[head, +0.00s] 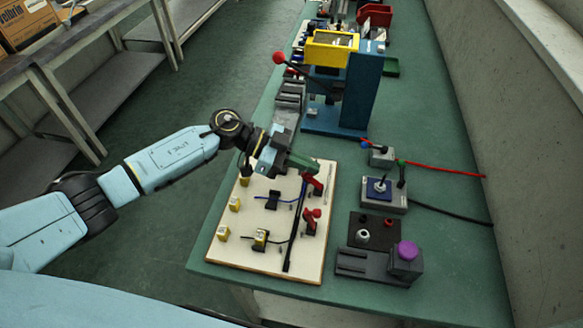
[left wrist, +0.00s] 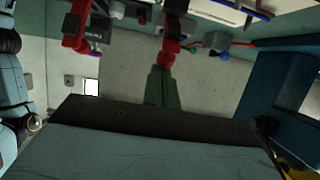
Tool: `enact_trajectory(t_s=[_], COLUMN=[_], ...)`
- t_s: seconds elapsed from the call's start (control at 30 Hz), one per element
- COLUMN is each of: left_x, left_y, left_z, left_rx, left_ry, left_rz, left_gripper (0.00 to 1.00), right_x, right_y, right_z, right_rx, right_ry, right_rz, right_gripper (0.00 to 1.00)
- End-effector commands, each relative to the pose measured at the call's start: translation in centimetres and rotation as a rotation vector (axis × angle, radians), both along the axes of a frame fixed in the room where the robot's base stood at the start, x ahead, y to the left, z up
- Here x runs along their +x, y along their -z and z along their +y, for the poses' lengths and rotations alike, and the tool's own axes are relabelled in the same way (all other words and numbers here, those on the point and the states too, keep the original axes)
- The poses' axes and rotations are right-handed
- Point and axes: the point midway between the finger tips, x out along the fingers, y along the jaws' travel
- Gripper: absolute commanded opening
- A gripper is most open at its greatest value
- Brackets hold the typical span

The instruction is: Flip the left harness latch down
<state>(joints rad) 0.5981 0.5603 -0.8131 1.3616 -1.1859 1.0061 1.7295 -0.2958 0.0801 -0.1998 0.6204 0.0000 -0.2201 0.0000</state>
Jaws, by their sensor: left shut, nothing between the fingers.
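The pale harness board (head: 227,256) lies on the green bench. Two red latches stand along its right part, a far one (head: 314,183) and a near one (head: 311,221). My left gripper (head: 315,168) is shut and empty, with its green fingertips right at the far red latch. In the left wrist view the shut fingers (left wrist: 162,86) point at that red latch (left wrist: 172,40), and the other red latch (left wrist: 77,28) is off to the left. I cannot tell whether the fingertips touch the latch. My right gripper is not in view.
A blue press (head: 358,92) with a yellow head and a red-knobbed lever stands beyond the board. Grey connector boxes (head: 380,194) and a purple-knobbed fixture (head: 405,255) sit to the right of the board. Yellow blocks (head: 235,204) line its left side.

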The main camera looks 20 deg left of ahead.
Motion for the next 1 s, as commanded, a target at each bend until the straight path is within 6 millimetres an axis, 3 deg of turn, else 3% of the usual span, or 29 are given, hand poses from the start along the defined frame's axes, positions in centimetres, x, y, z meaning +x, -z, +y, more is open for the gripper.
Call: enact_trajectory(t_s=[0.4, 1.0], left_x=[0.1, 0.1], left_y=[1.0, 1.8], left_z=[0.9, 1.6], left_rx=[0.010, 0.011], left_ry=[0.025, 0.024], left_rz=[0.000, 0.000], left_gripper=[0.00, 0.00], right_x=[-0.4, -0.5], right_y=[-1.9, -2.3], right_z=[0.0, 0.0], right_rx=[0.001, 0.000], right_ry=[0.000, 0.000], right_rz=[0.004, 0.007], right_gripper=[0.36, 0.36])
